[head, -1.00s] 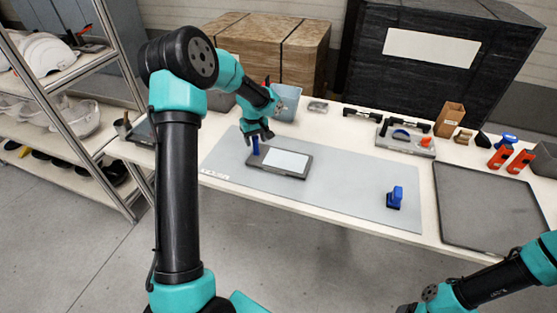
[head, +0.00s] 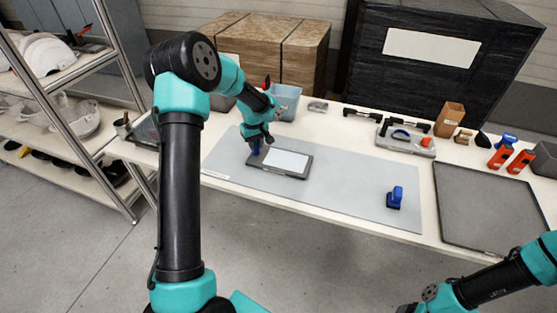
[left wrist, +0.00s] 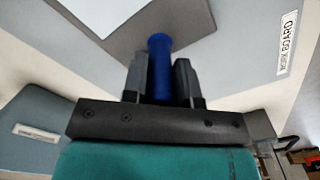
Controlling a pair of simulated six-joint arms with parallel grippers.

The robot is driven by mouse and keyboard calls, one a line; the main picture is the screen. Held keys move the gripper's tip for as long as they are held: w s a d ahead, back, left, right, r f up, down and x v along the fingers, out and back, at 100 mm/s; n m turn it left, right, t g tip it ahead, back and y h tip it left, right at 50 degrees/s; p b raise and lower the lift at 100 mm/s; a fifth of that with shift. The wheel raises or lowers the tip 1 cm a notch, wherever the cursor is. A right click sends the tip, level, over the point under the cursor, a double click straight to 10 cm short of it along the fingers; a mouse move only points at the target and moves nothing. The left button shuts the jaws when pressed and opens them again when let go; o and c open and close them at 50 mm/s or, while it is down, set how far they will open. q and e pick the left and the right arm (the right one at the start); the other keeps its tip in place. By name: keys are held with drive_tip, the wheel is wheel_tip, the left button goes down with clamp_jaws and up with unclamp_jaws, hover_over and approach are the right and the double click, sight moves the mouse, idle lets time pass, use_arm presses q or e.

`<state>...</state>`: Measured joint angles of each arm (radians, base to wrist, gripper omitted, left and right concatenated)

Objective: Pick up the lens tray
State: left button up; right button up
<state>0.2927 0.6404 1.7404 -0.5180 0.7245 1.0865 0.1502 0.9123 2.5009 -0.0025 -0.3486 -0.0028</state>
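The lens tray (head: 298,174) is a flat dark tray with a pale panel, lying on the grey mat. A blue upright post (head: 255,148) stands at its left end. My left gripper (head: 257,149) is down at this post. In the left wrist view the post (left wrist: 160,68) stands between the two fingers of my left gripper (left wrist: 160,72), with narrow gaps at the tips, so it looks open around the post. Part of the tray (left wrist: 125,42) shows beyond the fingers. My right gripper is out of view; only my right arm shows at lower right.
A blue-handled object (head: 395,197) stands on the mat (head: 340,200) to the right. A dark flat panel (head: 490,205) lies at the table's right. A blue bin (head: 287,100) stands behind the tray. Tools and a grey case (head: 408,141) line the back. The mat between is clear.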

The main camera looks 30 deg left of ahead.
use_arm(q)
clamp_jaws()
drive_tip(key=shift+r, duration=0.15)
drive_tip(key=shift+r, duration=1.5)
drive_tip(key=shift+s+d+r, duration=0.2)
drive_tip(key=shift+s, duration=0.05)
drive_tip(key=s+d+r, duration=0.1)
drive_tip(key=s+d, duration=0.8)
drive_tip(key=s, duration=0.3)
drive_tip(key=shift+d+r, duration=0.2)
drive_tip(key=shift+d, duration=0.15)
